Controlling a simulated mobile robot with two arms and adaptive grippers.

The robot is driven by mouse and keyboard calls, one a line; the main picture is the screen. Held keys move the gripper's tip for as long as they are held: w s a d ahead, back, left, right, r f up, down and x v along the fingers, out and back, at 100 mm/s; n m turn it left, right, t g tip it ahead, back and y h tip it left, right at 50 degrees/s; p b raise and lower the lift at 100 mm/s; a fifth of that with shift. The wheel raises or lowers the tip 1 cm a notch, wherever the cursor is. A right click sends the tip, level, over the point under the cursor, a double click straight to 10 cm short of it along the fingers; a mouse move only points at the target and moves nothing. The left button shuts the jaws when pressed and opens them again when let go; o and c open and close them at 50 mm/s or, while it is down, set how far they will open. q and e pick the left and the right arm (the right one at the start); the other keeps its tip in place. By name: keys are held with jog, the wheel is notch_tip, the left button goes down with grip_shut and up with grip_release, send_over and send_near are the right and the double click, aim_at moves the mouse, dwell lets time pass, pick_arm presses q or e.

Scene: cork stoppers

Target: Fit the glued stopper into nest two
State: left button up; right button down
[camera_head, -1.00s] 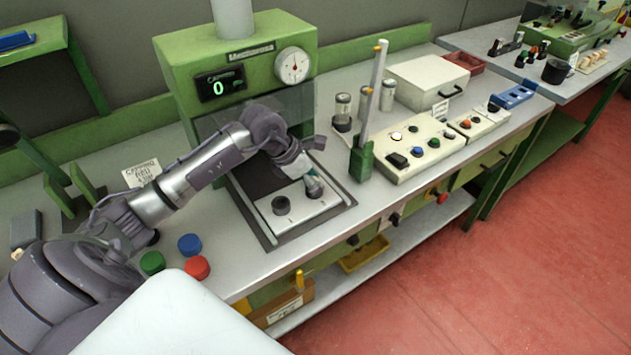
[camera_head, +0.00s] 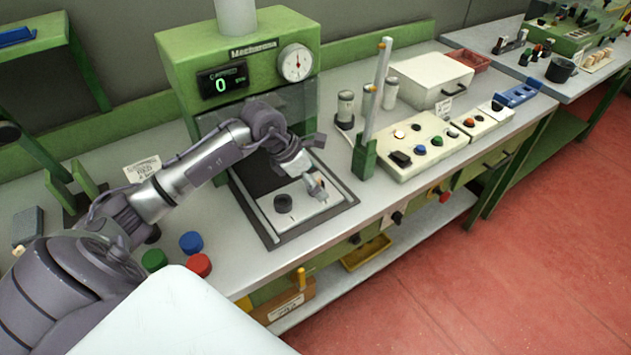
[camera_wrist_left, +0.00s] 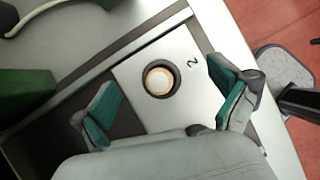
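Nest two is a black ring (camera_wrist_left: 162,82) on a light metal plate, with the mark "2" beside it in the left wrist view. A round tan stopper (camera_wrist_left: 159,80) sits inside this ring, seen from above. How deep it sits is hard to tell. My left gripper (camera_wrist_left: 165,84) is open, its teal-padded fingers apart on either side of the nest and not touching the stopper. In the head view the left gripper (camera_head: 314,184) is over the right part of the plate and hides most of nest two. The other black nest (camera_head: 283,203) is to its left. My right gripper is out of view.
A green press with a dial (camera_head: 295,64) and a display reading 0 (camera_head: 221,85) stands behind the plate. A green-based post (camera_head: 364,158) and a control box (camera_head: 424,145) stand to the right. Blue (camera_head: 191,242), red (camera_head: 198,265) and green (camera_head: 154,260) caps lie at the front left.

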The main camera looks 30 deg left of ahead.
pick_arm(q)
jog(key=v, duration=1.1)
jog(key=shift+r, duration=0.1)
